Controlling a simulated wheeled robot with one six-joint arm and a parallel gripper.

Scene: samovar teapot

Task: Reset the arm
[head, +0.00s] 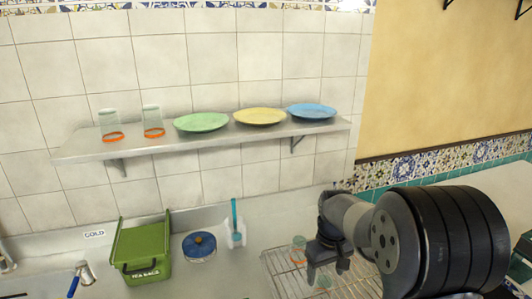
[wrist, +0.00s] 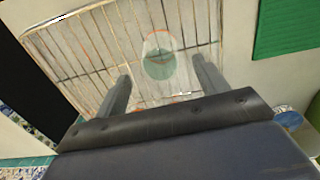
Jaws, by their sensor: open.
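My gripper (wrist: 160,90) is open in the wrist view, with its two fingers spread apart over a wire rack (wrist: 85,50). A clear glass (wrist: 158,57) with an orange rim stands on the rack and shows between and beyond the fingertips. I cannot tell how far the glass is from the fingers. In the head view my arm reaches in from the right, and my gripper (head: 328,262) points down over the wire rack (head: 283,268). One glass (head: 299,247) shows just left of the gripper, and another (head: 323,281) shows below it, partly hidden.
A metal wall shelf (head: 85,150) holds two glasses, a green plate (head: 202,122), a yellow plate (head: 260,116) and a blue plate (head: 312,111). A faucet (head: 84,272) is at left.

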